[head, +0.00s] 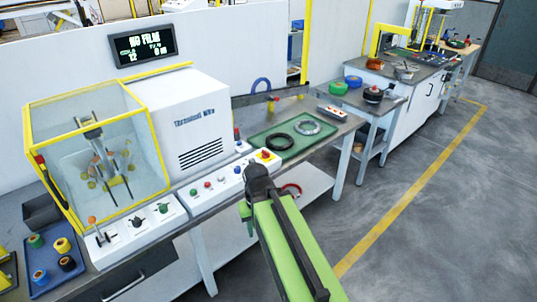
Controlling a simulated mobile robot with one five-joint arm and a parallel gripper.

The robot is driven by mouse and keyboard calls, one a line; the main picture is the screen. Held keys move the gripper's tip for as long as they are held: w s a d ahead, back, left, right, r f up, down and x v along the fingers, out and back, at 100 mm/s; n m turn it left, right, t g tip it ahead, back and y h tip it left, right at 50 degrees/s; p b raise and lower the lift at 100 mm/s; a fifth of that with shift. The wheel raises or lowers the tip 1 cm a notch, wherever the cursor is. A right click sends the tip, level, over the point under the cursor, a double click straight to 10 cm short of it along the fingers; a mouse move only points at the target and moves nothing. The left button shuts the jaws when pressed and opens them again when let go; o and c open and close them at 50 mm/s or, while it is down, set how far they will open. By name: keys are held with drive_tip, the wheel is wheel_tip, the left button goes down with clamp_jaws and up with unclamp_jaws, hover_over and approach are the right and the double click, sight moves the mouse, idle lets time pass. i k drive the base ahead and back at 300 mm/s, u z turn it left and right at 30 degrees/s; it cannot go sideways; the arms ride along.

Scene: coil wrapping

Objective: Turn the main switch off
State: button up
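A red-and-yellow switch (265,155) sits at the right end of the white control panel (215,188) along the bench front. It looks like the main switch, but its position is too small to read. My green arm reaches up from the bottom, and its dark end with my gripper (257,172) is just below and left of the switch. I cannot tell whether they touch. The fingers are not clear, so open or shut cannot be seen.
A white machine (185,110) with a yellow-framed clear guard (95,140) stands on the left. Its display (144,46) reads "NO FILM". A green tray (290,138) with a black ring and a silver coil lies right of the panel. The floor (440,220) at right is clear.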

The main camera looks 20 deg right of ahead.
sight(266, 154)
drive_tip(key=i, duration=1.1)
drive_tip(key=z, duration=0.45)
